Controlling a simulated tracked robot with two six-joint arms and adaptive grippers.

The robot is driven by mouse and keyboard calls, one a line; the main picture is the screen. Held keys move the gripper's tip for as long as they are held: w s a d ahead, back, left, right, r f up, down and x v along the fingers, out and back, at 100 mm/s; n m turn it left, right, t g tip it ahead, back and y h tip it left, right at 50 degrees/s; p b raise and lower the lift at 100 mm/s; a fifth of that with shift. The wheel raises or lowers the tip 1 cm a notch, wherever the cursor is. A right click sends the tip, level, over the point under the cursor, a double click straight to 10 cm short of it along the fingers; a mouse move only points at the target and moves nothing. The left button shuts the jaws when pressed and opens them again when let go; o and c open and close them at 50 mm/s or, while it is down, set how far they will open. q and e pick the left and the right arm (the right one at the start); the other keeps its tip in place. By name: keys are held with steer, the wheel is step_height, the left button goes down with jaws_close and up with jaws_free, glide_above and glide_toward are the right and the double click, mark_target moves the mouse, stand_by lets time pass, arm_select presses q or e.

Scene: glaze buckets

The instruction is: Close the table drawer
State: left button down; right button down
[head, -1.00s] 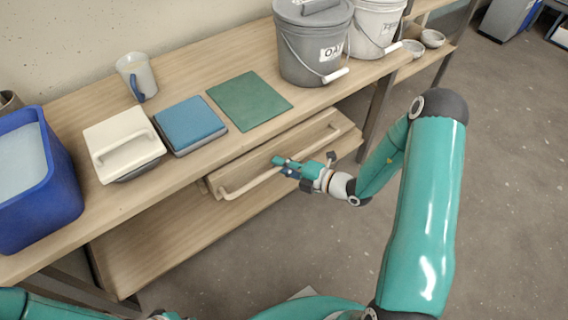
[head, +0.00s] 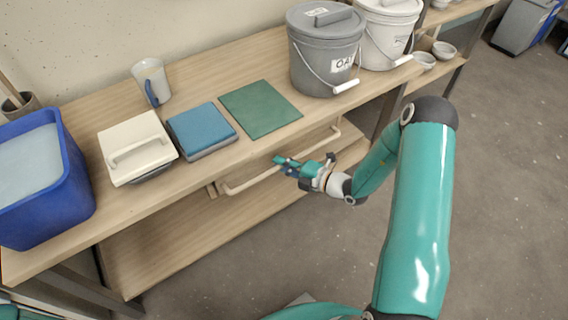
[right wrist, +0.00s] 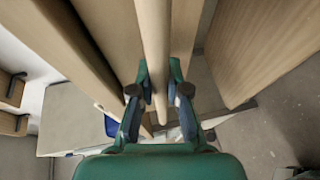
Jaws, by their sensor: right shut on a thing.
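The table drawer (head: 306,140) is a wooden front under the tabletop's front edge, mostly hidden by that edge. Its long pale bar handle (head: 248,184) stands out in front of the table. I cannot tell whether a small gap is left behind the drawer front. My right gripper (head: 284,164) is shut on the handle near its middle. In the right wrist view the handle (right wrist: 153,35) runs between the two fingers of my right gripper (right wrist: 160,88). My left gripper is out of view.
On the table (head: 85,115) stand a blue tub (head: 75,195), a white handled block (head: 125,140), a blue block (head: 203,125), a green mat (head: 260,107), a mug (head: 152,78) and two buckets (head: 318,70). A lower shelf (head: 150,255) lies under the drawer. The floor in front is clear.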

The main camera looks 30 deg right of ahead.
steer(key=c, duration=1.2)
jaws_free()
steer(key=shift+w+f, duration=0.15)
steer(key=shift+w, duration=0.1)
steer(key=shift+o, duration=0.3)
steer(key=shift+s, duration=0.1)
steer(key=v, duration=1.2)
